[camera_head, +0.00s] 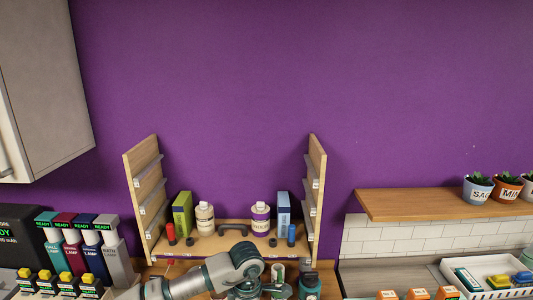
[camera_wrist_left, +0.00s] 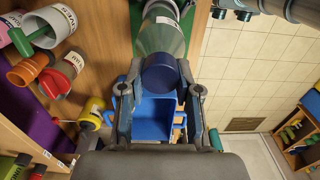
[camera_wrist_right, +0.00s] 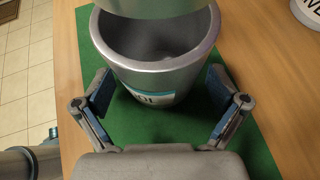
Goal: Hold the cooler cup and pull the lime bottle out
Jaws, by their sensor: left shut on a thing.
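The lime bottle (camera_wrist_left: 160,38) has a blue cap (camera_wrist_left: 161,74) and a grey-green body. My left gripper (camera_wrist_left: 160,98) is shut on it at the cap end in the left wrist view. The grey metal cooler cup (camera_wrist_right: 158,62) stands upright on a green mat (camera_wrist_right: 150,130) in the right wrist view. Its visible inside looks empty, and a grey round shape, seemingly the bottle's lower end, hangs over its mouth. My right gripper (camera_wrist_right: 160,95) is open, with a finger on each side of the cup; contact is unclear. The head view mostly hides the cup.
A wooden shelf rack (camera_head: 205,245) with bottles and boxes stands behind. Labelled cups (camera_wrist_left: 50,25) and a yellow bottle (camera_wrist_left: 90,115) are left in the left wrist view. A white container (camera_wrist_right: 310,12) stands at the right wrist view's upper right.

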